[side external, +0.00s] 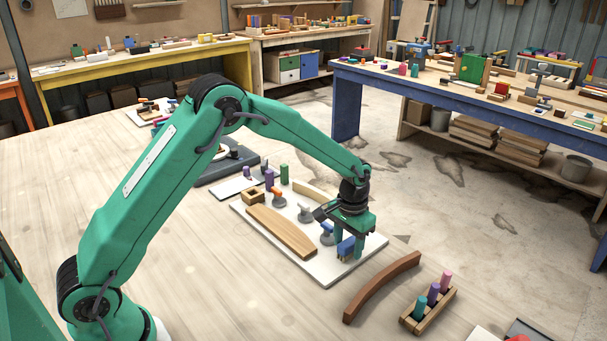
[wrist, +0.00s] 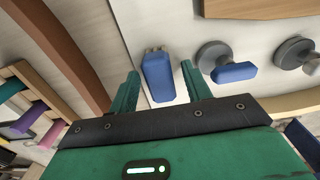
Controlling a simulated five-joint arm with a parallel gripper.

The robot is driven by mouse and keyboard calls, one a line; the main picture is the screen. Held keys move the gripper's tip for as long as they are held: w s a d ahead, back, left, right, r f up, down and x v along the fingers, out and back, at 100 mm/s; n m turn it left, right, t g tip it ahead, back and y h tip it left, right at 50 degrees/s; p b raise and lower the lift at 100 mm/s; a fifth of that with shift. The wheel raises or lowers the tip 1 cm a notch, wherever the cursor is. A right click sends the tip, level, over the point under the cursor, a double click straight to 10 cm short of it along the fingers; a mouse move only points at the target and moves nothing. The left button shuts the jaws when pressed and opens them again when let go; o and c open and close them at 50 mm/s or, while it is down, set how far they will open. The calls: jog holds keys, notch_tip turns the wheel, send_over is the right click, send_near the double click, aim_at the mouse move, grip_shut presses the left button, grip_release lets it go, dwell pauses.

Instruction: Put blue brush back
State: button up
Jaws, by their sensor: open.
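The blue brush (wrist: 158,80) is a small blue block with pale bristles at its far end in the wrist view. It rests on the white board (wrist: 150,25) and also shows in the side view (side external: 346,247). My gripper (side external: 349,241) is low over the board's near right part, pointing down. In the wrist view my gripper (wrist: 158,84) has its fingers spread on either side of the brush, with gaps visible. A grey round piece with a blue top (wrist: 235,72) stands just right of the right finger.
A curved brown stringer (side external: 382,286) and a wooden rack (side external: 428,311) with coloured pegs lie to the right.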

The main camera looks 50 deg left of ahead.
aim_at(349, 242)
notch_tip(349, 242, up, 12)
dwell(0.6)
jog(key=shift+f, duration=0.1)
dwell(0.4)
jog(key=s+a+r+t, duration=0.3)
jog(key=s+a+r, duration=0.1)
jog(key=s+r, duration=0.8)
jog(key=s+a+t, duration=0.1)
jog(key=s, duration=0.7)
jog(key=s+a+f+t, duration=0.1)
jog(key=s, duration=0.8)
jog(key=shift+s+a+f+t, duration=0.25)
jog(key=shift+f+t, duration=0.05)
